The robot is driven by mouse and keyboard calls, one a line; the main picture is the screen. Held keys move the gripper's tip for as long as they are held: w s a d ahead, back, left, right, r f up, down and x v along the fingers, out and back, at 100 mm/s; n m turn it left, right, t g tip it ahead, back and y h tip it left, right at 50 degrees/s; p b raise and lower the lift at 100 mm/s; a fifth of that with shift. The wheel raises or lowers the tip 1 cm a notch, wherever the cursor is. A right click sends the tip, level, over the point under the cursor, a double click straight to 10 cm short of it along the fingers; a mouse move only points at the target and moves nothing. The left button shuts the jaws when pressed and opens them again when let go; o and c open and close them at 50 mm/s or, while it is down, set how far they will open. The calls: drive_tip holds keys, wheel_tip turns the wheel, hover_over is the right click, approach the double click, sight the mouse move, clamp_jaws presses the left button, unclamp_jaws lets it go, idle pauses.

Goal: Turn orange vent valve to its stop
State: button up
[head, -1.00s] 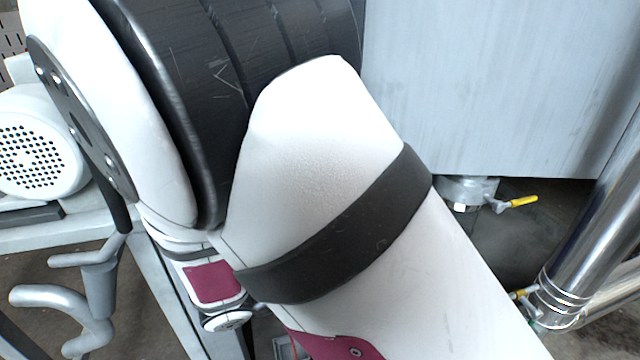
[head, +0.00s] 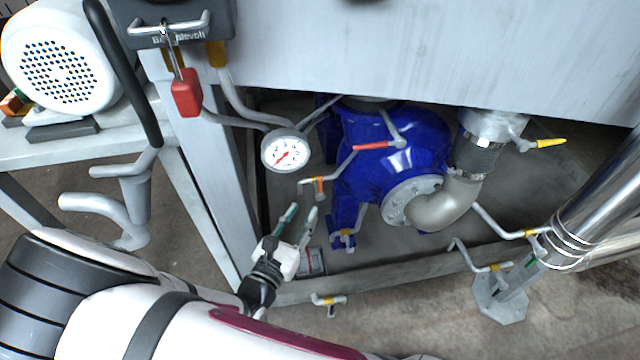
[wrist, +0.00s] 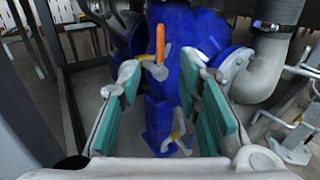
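The orange vent valve (head: 319,187) sits on a thin pipe left of the blue pump (head: 385,150) and below the gauge. Its handle points down in the head view. In the wrist view the orange handle (wrist: 160,43) stands upright above a grey valve body, near the middle. My gripper (head: 303,212) is open and empty, with teal finger pads, just below and left of the valve in the head view. In the wrist view the valve appears beyond and between my fingers (wrist: 163,82), apart from them. Contact is not visible.
A round gauge (head: 286,150) hangs above the valve. A red-handled lever (head: 372,145) and a yellow-handled valve (head: 550,143) sit right of it. A red padlock (head: 186,93) hangs at upper left. A grey frame post (head: 212,190) stands left of my gripper.

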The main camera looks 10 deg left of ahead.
sight(319, 186)
drive_tip(key=b+x, duration=0.2)
drive_tip(key=x, duration=0.8)
drive_tip(key=shift+w+d+b, duration=0.1)
drive_tip(key=shift+w+b, duration=0.2)
drive_tip(key=shift+w, duration=0.1)
clamp_jaws()
